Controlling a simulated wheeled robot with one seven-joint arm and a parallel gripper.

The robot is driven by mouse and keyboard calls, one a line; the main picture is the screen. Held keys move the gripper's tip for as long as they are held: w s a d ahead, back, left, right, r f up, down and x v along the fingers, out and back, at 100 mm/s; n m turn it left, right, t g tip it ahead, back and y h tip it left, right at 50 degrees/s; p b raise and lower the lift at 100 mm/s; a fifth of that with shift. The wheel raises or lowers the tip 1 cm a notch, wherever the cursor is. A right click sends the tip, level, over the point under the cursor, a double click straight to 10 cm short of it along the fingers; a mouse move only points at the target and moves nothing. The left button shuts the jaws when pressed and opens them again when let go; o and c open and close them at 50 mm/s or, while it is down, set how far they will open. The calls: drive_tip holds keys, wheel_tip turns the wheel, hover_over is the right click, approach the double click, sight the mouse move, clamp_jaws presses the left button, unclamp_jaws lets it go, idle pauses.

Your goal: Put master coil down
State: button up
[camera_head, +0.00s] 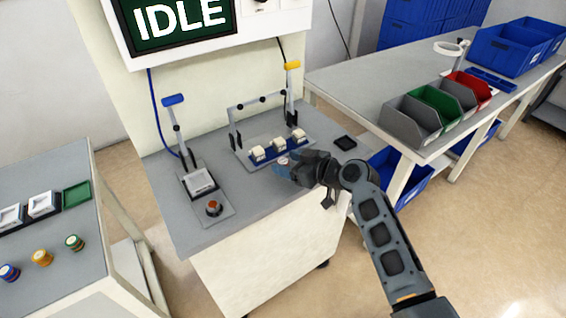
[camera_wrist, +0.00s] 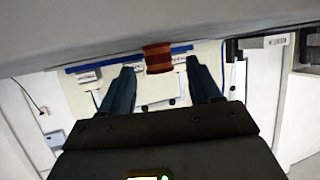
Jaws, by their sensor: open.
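The master coil, a small red-brown spool (camera_wrist: 158,58), shows in the wrist view between and just beyond my two dark fingertips. It meets the grey bench surface (camera_wrist: 90,25), which fills the top of that view. My gripper (camera_wrist: 163,75) is open, with a finger on each side of the coil and visible gaps between. In the head view my gripper (camera_head: 284,168) is low over the front right of the bench, and a small white and red round top (camera_head: 284,161) shows at its fingers. The rest of the coil is hidden there.
Behind my gripper is a fixture with a blue rail (camera_head: 270,151) holding several white blocks. A lever press (camera_head: 200,183) with a red-orange button (camera_head: 214,208) stands at left. A small black pad (camera_head: 345,143) lies at right. The bench front between is clear.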

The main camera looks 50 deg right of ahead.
drive_tip(key=shift+w+f, duration=0.2)
drive_tip(key=shift+w, duration=0.25)
clamp_jaws()
idle(0.3)
